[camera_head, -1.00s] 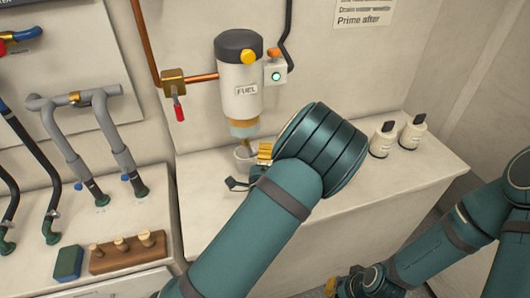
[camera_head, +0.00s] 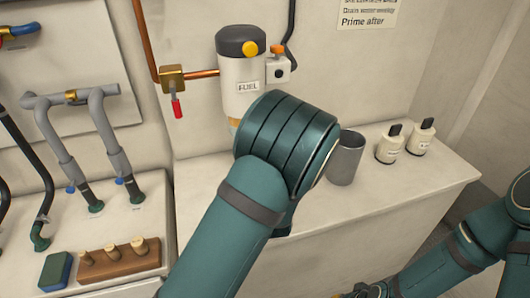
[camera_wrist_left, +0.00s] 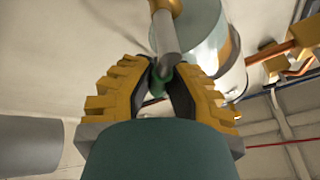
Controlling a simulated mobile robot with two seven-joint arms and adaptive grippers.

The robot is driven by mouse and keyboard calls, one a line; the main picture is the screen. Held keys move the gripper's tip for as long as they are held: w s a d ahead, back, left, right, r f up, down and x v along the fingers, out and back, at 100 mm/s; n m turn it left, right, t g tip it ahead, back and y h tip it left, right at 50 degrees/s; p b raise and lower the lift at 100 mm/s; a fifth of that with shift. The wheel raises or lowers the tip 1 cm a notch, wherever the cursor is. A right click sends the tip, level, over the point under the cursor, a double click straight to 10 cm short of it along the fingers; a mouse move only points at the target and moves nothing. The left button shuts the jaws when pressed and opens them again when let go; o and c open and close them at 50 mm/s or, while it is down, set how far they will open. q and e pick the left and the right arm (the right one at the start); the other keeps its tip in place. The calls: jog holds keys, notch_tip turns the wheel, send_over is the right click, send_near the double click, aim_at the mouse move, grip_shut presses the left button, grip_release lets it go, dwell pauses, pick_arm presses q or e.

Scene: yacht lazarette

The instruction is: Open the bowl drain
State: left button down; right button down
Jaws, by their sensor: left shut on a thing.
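The white fuel filter (camera_head: 240,88) with its dark cap hangs on the back wall. In the head view my left wrist hides most of its bowl. The left wrist view looks up at the pale bowl (camera_wrist_left: 190,28) with a grey drain stem (camera_wrist_left: 166,38) below it. A green drain piece (camera_wrist_left: 160,84) sits at the stem's lower end. My left gripper (camera_wrist_left: 162,72) has its yellow-padded fingers shut on this green drain piece. My right gripper (camera_head: 366,291) is low at the bottom edge, partly cut off.
A grey cup (camera_head: 346,158) stands on the bench right of my left wrist. Two small white bottles (camera_head: 389,146) stand farther right. A red-handled valve (camera_head: 175,88) is on the copper pipe to the left. A wooden block with plugs (camera_head: 119,259) lies at lower left.

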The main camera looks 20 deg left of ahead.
pick_arm(q)
jog(key=n+y, duration=0.1)
jog(key=n, duration=0.2)
jog(key=a+n+g+y, duration=0.1)
jog(key=n+y, duration=0.1)
jog(key=r+n+g+y, duration=0.1)
jog(key=n, duration=0.2)
jog(key=shift+s+a+n+y, duration=0.2)
jog(key=shift+s+n+y, duration=0.1)
jog(key=shift+s, duration=0.1)
jog(key=shift+s+a+r+n+g+y, duration=0.15)
jog(key=shift+n+g+y, duration=0.25)
jog(key=shift+n, duration=0.45)
jog(key=shift+s+a+f+n+g+y, duration=0.1)
jog(key=shift+a+n+g+y, duration=0.1)
jog(key=shift+n+g, duration=0.45)
jog(key=shift+s+a+r+n+g+y, duration=0.1)
jog(key=shift+n+g+y, duration=0.2)
jog(key=shift+n, duration=0.7)
jog(key=c, duration=0.9)
grip_release()
jog(key=v, duration=0.7)
jog(key=shift+s+d, duration=0.15)
jog(key=shift+s, duration=0.05)
